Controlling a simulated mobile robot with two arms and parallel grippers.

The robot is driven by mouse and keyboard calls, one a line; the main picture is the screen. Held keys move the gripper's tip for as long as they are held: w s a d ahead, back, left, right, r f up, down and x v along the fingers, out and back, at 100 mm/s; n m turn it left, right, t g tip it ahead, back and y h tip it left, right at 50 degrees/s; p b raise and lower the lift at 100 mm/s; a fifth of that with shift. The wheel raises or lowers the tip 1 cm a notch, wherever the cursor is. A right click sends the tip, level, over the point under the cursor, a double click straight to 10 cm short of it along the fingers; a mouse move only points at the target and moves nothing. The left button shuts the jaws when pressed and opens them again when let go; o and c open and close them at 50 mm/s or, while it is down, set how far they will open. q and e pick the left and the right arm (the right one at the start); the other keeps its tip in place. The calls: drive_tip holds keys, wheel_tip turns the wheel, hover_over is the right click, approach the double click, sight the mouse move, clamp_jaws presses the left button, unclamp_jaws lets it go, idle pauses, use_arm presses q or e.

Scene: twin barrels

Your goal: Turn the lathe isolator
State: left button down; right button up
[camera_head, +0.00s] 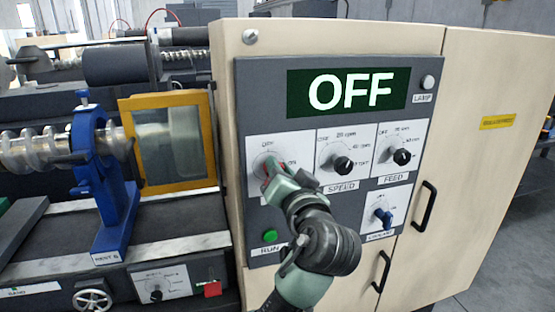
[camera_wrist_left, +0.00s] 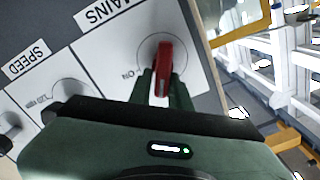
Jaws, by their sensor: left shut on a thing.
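The isolator is a red handle (camera_head: 267,168) on a white plate at the upper left of the grey control panel (camera_head: 343,225). In the left wrist view the red handle (camera_wrist_left: 166,62) stands out from a round base, beside an "ON" mark and a "MAINS" label. My left gripper (camera_head: 272,175) is shut on the red handle, with a finger on each side of it in the left wrist view (camera_wrist_left: 163,88). The gripper hides part of the plate in the head view. The display (camera_head: 348,90) reads "OFF". My right gripper is not in view.
Black SPEED (camera_head: 343,166) and FEED (camera_head: 402,157) knobs sit to the right. Black door handles (camera_head: 424,206) stick out. The lathe with a blue rest (camera_head: 102,180) is at left.

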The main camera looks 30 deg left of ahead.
use_arm(q)
drive_tip(key=m+p, duration=0.4)
drive_tip(key=f+m+p, duration=0.1)
drive_tip(key=m+p, duration=0.1)
drive_tip(key=shift+w+d+m, duration=0.25)
drive_tip(key=shift+m, duration=0.05)
drive_tip(key=shift+w+f+m+p, duration=0.1)
drive_tip(key=shift+f+m+p, duration=0.2)
drive_tip(key=shift+m+p, duration=0.8)
drive_tip(key=shift+f+m+p, duration=0.25)
drive_tip(key=shift+m+p, duration=0.7)
drive_tip(key=shift+m, duration=0.25)
drive_tip(key=c, duration=1.4)
unclamp_jaws()
drive_tip(key=shift+a+r, duration=0.1)
drive_tip(key=shift+s, duration=0.2)
